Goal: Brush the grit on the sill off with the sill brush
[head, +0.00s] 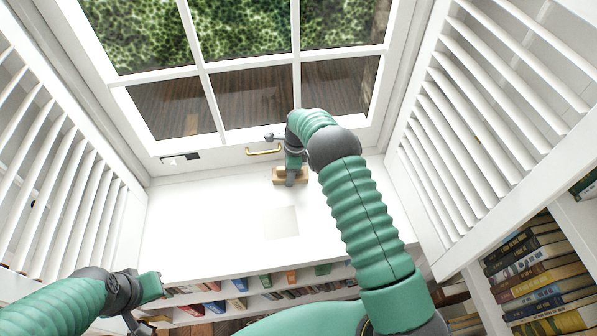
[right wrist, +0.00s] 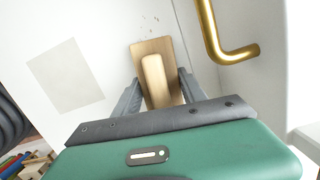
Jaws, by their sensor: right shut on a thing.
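The sill brush (head: 277,175) is a pale wooden block with a raised grip. It is at the back of the white sill (head: 190,215), near the window frame. In the right wrist view the brush (right wrist: 154,48) lies between the two grey fingers. My right gripper (head: 290,181) is shut on its grip; it also shows in the right wrist view (right wrist: 158,88). The grit (right wrist: 147,21) shows as a few small dark specks just past the brush's far end. In the head view I cannot make out grit. My left gripper (head: 146,304) is low at the left, away from the sill brush; its jaw state is unclear.
A brass window handle (head: 263,151) is close beside the brush and also shows in the right wrist view (right wrist: 229,45). A pale grey square (head: 282,221) lies on the sill. Louvred shutters (head: 480,110) flank both sides. Bookshelves (head: 255,293) are below. The sill's left part is clear.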

